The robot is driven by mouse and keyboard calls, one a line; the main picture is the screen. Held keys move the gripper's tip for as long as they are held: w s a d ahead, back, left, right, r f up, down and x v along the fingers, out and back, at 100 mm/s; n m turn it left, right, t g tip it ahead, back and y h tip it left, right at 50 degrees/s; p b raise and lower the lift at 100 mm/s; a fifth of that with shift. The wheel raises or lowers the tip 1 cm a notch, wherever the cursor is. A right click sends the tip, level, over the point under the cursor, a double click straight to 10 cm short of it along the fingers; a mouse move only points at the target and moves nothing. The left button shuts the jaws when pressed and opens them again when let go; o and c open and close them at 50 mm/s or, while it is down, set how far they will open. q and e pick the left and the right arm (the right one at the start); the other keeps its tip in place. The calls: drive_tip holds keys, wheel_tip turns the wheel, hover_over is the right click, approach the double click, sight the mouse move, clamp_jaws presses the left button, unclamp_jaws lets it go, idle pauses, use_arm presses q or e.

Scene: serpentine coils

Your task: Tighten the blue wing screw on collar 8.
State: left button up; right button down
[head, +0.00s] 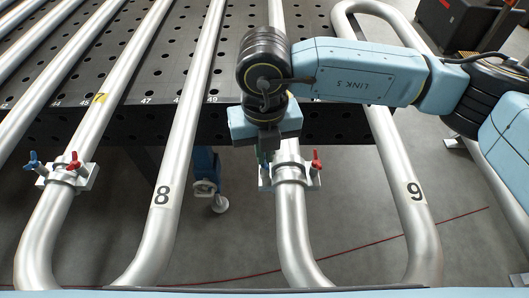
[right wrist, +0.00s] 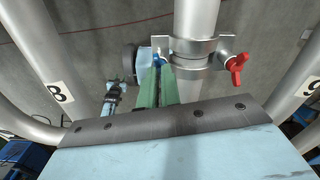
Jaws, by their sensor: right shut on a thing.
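A metal collar (head: 312,180) clamps around the pipe between the labels 8 and 9; it also shows in the right wrist view (right wrist: 192,46). I read no number on the collar itself. Its red wing screw (head: 317,160) is on the right and is free of any gripper. Its blue wing screw (right wrist: 157,59) is on the left, mostly hidden by my fingers. My right gripper (head: 264,158) reaches down at the collar's left side. Its green fingers (right wrist: 158,74) are shut on the blue wing screw. My left gripper is not in view.
Another collar (head: 68,176) with a blue and a red wing screw sits on a pipe at the left. Bent pipes with labels 8 (head: 161,196) and 9 (head: 414,191) run on either side of the gripper. A dark perforated table (head: 150,90) lies behind.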

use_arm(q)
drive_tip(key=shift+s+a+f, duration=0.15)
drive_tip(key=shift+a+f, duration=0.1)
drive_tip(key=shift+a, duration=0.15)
use_arm(e)
drive_tip(key=shift+w+r+m, duration=0.15)
drive_tip(key=shift+r+m, duration=0.1)
drive_tip(key=shift+m, duration=0.15)
drive_tip(key=c, duration=1.8)
unclamp_jaws()
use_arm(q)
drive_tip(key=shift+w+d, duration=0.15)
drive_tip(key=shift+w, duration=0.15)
use_arm(e)
drive_tip(key=shift+o, duration=1)
drive_tip(key=shift+f, duration=0.1)
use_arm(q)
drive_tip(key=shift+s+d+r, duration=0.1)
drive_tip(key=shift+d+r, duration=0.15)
use_arm(e)
wheel_tip(320, 180, up, 13)
drive_tip(key=shift+r, duration=0.2)
